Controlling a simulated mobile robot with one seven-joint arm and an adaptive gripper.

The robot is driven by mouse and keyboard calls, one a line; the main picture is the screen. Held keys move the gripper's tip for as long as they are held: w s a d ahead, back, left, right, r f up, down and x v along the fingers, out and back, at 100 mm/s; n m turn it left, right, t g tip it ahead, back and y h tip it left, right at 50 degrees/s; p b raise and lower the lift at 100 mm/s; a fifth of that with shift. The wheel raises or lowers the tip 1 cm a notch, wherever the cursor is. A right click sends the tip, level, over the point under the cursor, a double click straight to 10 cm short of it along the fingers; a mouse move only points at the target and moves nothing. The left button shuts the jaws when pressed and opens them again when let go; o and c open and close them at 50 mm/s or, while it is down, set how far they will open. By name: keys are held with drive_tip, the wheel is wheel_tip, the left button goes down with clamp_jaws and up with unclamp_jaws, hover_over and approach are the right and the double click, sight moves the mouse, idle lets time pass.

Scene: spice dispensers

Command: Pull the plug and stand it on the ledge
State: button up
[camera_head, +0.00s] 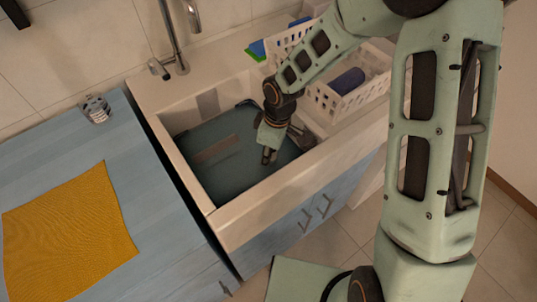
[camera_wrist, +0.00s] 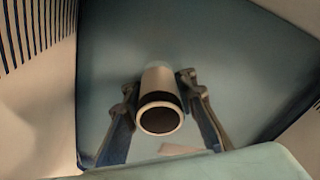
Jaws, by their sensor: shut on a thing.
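The sink (camera_head: 180,175) holds a dark blue-grey, water-like surface. My gripper (camera_head: 267,156) points down into the sink, near its right side. In the wrist view my gripper (camera_wrist: 160,88) has its two fingers on either side of the plug (camera_wrist: 158,82), a pale cylinder with a white-rimmed, dark brown round end. The fingers are shut on it. In the head view the plug is hidden or too small to tell. A pale ledge (camera_head: 285,178) runs along the sink's front, and another pale strip lies behind by the tap.
A tap (camera_head: 178,45) stands behind the sink. A white basket (camera_head: 335,105) with a dark blue item (camera_head: 347,81) stands to the right. A blue worktop (camera_head: 130,180) at left bears a yellow cloth (camera_head: 65,235) and a small metal jar (camera_head: 96,108). A brownish strip (camera_head: 216,149) shows in the sink.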

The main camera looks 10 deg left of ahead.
drive_tip(key=shift+r+p, duration=0.55)
drive_tip(key=shift+r, duration=0.25)
drive_tip(key=shift+r+p, duration=1.45)
drive_tip(key=shift+r, duration=0.4)
